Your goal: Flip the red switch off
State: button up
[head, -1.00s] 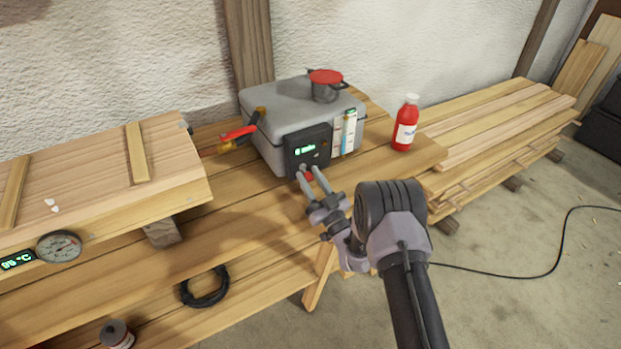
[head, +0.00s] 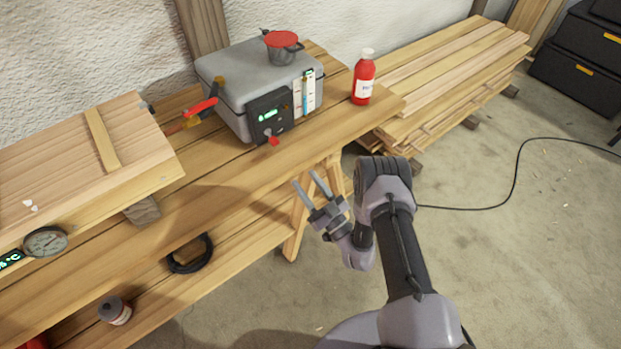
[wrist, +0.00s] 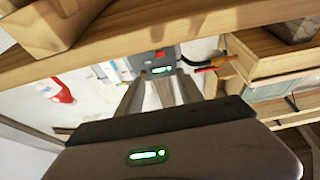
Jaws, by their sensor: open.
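The red switch (head: 273,141) sticks out at the lower edge of a black control panel (head: 257,118) on the front of a grey steam box (head: 228,68). Its lever points down and outward. The panel's small display is lit green. My gripper (head: 305,178) is open and empty, in front of the bench edge, below and to the right of the switch and clear of it. In the wrist view the red switch (wrist: 160,55) shows beyond my fingers, beside the lit display.
A red-lidded pot (head: 283,48) stands on the box, and a red bottle (head: 364,78) stands to its right on the bench (head: 215,175). A red-handled tool (head: 199,108) is at the box's left side. Open floor lies right of my arm.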

jog(key=shift+p+v, duration=1)
jog(key=shift+p, duration=1.1)
jog(key=shift+s+a+r, duration=0.1)
jog(key=shift+r, duration=0.05)
jog(key=w+d+r+m+h, duration=0.35)
jog(key=w+r, duration=0.25)
jog(key=r, duration=0.3)
jog(key=w+d+r+m+h, duration=0.35)
jog(key=w+r+h, duration=0.2)
jog(key=r, duration=0.45)
jog(key=w+d+r+m+h, duration=0.3)
jog(key=w+d+r, duration=0.2)
jog(key=w+r, duration=0.3)
jog(key=s+r+m+g+h, duration=0.1)
jog(key=s+r+g, duration=0.3)
jog(key=s+r, duration=0.45)
jog(key=s+a+r+g+b, duration=0.1)
jog(key=s+r+g, duration=0.3)
jog(key=s, duration=1)
jog(key=s+a+f+g+y, duration=0.1)
jog(key=s+a+g, duration=0.1)
jog(key=s, duration=1)
jog(key=s+a+f+g+y, duration=0.1)
jog(key=s+a+f+g, duration=0.1)
jog(key=s, duration=1)
jog(key=shift+a+g+y, duration=0.3)
jog(key=shift+a, duration=0.3)
